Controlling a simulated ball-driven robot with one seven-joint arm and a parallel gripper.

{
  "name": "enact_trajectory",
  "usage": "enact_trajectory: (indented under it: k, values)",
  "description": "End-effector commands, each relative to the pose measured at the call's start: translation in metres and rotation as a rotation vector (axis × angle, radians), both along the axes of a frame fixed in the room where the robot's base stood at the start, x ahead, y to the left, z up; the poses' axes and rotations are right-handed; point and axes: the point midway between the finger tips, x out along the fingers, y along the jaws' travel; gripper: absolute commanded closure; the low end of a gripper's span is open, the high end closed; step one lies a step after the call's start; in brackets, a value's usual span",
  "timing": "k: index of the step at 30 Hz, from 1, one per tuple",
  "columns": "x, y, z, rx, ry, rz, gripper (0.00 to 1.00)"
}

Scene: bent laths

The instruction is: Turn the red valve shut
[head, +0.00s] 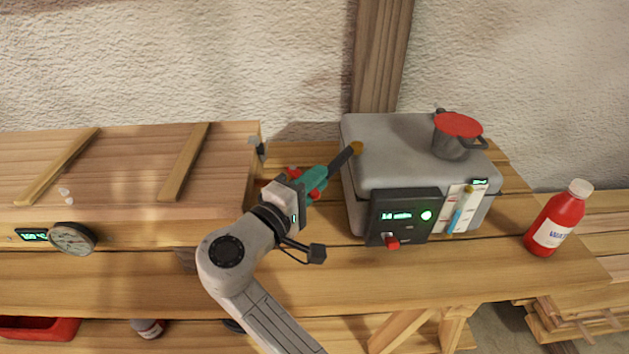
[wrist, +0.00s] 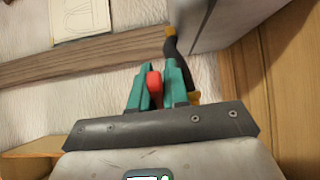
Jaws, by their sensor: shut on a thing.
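The red valve (head: 318,194) shows in small parts around my gripper (head: 322,178), between the long wooden box and the grey boiler (head: 390,150). A black hose (head: 340,159) runs from beside my fingers to a brass fitting (head: 355,148) on the boiler. In the wrist view, my gripper (wrist: 159,76) has its teal fingers shut on the red valve (wrist: 153,88), one on each side of its handle. The hose (wrist: 176,50) shows behind the right finger. The fingers hide much of the valve, and I cannot tell how far it is turned.
The wooden box (head: 110,165) with a dial gauge (head: 72,238) stands left on the bench. The boiler carries a red-topped filler (head: 458,126) and a black control panel (head: 405,216). A red water bottle (head: 555,225) stands at right. The bench front (head: 400,275) is clear.

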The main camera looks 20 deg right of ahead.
Motion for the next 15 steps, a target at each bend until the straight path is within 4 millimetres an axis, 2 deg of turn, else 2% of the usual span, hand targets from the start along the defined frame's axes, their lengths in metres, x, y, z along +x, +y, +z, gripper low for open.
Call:
enact_trajectory:
  k: [5,6,12,15]
  values:
    - [0.0003,-0.0001,-0.0013,0.001,0.003,0.002,1.00]
    - [0.0004,-0.0002,-0.0013,0.001,0.003,0.002,0.84]
    - [0.0003,-0.0002,-0.0009,0.001,0.002,0.002,0.65]
    - [0.0003,-0.0002,-0.0006,0.000,0.001,0.002,0.64]
